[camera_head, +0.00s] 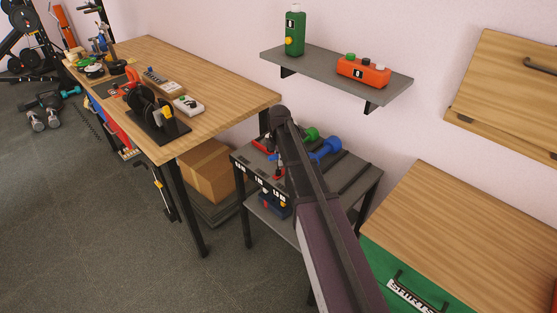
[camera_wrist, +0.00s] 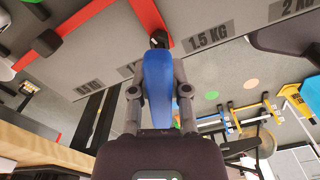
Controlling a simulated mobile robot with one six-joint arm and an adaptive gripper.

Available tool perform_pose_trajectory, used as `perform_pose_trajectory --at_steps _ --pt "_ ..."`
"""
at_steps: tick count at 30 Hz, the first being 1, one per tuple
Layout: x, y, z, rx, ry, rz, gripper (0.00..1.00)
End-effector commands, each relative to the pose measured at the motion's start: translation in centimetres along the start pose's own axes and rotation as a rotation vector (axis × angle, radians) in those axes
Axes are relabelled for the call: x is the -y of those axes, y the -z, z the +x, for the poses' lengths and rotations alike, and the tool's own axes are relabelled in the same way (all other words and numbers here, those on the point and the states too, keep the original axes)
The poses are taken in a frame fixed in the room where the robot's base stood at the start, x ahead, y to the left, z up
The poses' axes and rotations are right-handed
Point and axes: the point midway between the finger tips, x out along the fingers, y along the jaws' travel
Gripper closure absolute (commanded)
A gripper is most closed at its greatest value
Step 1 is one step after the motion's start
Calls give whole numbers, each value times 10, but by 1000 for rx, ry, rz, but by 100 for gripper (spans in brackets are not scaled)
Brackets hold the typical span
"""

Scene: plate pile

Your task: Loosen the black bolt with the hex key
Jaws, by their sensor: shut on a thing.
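My gripper (camera_wrist: 158,68) is shut on a blue object (camera_wrist: 158,88), gripped from both sides. The blue object is long and narrow and may be the hex key's handle; its shape does not let me be sure. A small black piece (camera_wrist: 158,39) is at its far end, against the labelled front edge of the rack, by a red strip. I cannot tell whether this piece is the black bolt or part of the held object. In the head view my arm hides much of the rack's front, and the bolt cannot be made out.
The grey weight rack (camera_head: 355,190) holds a blue dumbbell (camera_head: 326,150) and a green one (camera_head: 311,135). A wooden workbench (camera_head: 225,95) stands left, with a cardboard box (camera_head: 208,170) below. A wall shelf (camera_head: 335,73) is above; a wooden-topped green cabinet (camera_head: 480,225) stands right.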

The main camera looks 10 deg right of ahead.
Motion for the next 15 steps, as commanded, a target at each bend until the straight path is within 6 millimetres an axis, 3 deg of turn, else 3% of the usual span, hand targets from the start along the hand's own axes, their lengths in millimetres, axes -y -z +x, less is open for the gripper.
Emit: perform_pose_trajectory --at_steps 15 --pt "0 0 0 -3 1 -392 100"
